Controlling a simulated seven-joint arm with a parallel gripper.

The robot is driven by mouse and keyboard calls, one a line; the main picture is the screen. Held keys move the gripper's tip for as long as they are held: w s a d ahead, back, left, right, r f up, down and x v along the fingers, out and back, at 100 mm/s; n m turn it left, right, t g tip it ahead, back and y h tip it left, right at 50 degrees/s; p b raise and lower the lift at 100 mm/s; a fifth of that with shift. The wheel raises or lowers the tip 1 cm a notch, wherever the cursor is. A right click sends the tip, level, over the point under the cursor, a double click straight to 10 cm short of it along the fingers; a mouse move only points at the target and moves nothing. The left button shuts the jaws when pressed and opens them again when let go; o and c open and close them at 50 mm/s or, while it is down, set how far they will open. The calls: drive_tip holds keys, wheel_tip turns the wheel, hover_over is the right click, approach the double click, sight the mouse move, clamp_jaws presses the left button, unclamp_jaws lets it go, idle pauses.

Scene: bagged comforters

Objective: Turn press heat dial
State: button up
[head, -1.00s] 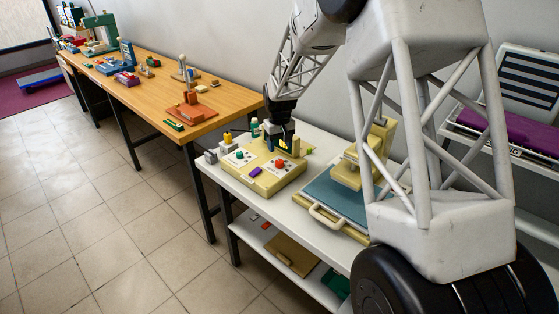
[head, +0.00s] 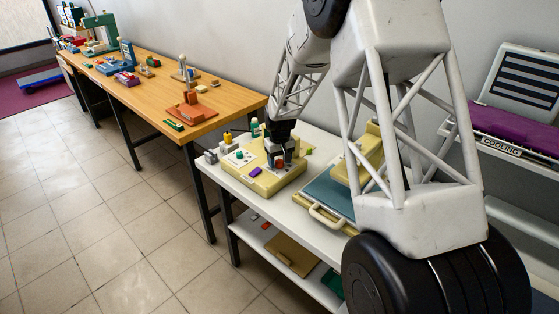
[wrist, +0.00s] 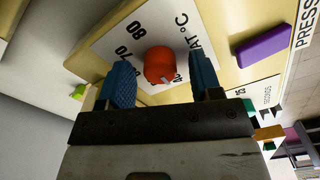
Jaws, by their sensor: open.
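The heat dial is a red knob (wrist: 159,65) on a white plate marked with numbers and "°C" in the wrist view. It also shows in the head view (head: 280,163), partly hidden by my gripper. My gripper (wrist: 161,85) is open, with one blue-padded finger on each side of the knob. In the head view my gripper (head: 281,160) points down over the control box. The cream control box (head: 266,185) sits on the white table. Whether the fingertips touch the plate cannot be told.
A purple button (wrist: 264,46) and a plate marked "SECONDS" (wrist: 262,94) lie beside the dial plate. A green knob (head: 239,155) is left on the box. The heat press with its blue-grey bed (head: 327,199) stands right of it. Small items stand behind the box.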

drive_tip(key=c, duration=0.9)
drive_tip(key=shift+m, duration=0.3)
drive_tip(key=m, duration=0.8)
idle(0.3)
drive_tip(key=o, duration=0.9)
